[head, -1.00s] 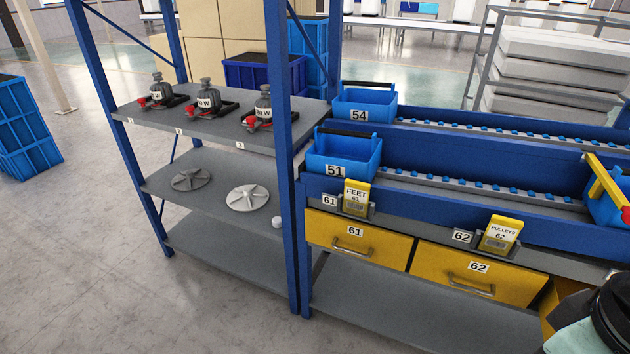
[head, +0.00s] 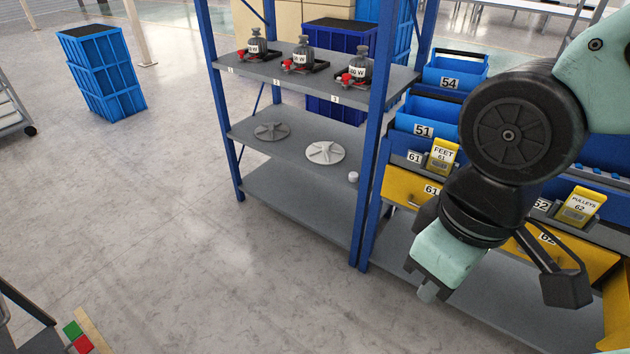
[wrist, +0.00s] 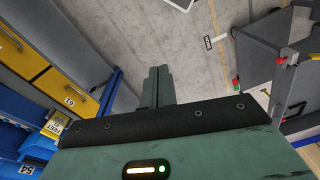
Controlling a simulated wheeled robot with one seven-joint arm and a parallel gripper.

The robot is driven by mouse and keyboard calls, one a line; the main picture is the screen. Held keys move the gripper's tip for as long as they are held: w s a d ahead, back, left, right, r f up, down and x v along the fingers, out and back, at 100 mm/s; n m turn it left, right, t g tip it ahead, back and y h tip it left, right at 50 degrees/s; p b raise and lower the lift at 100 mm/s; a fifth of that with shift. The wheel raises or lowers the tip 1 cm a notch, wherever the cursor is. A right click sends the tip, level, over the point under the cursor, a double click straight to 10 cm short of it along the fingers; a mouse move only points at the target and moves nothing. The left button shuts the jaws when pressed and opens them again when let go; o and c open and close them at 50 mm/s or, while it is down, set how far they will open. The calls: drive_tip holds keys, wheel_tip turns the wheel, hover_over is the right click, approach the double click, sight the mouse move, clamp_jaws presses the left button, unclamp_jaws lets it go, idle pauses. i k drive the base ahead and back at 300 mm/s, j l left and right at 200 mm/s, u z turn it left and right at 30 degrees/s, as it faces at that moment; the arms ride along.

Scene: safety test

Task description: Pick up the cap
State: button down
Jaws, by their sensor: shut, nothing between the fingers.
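A small white round piece (head: 353,176), which looks like the cap, stands on the middle shelf (head: 290,153) of the blue-posted rack, by its right front post. A larger white ribbed disc (head: 325,152) and a grey ribbed disc (head: 271,131) lie to its left on that shelf. My gripper (head: 427,293) hangs right of the rack, in front of the yellow drawers, lower in the picture than the white piece and apart from it. In the wrist view, my gripper's fingers (wrist: 157,86) are together and empty, above the floor. The white piece does not show there.
Red-valved grey units (head: 302,59) stand on the top shelf. The rack's right front post (head: 377,130) rises close to the white piece. Yellow drawers (head: 400,187) and blue bins (head: 424,114) are on the right. Open floor (head: 200,260) lies in front and left.

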sight(353, 176)
drive_tip(key=i+u, duration=0.25)
drive_tip(key=i, duration=0.15)
drive_tip(key=i+l+u, duration=0.25)
drive_tip(key=i, duration=0.2)
drive_tip(key=i+u, duration=0.25)
drive_tip(key=i, duration=0.15)
drive_tip(key=i+l+u, duration=0.25)
drive_tip(key=i+l, duration=0.1)
drive_tip(key=i, duration=0.05)
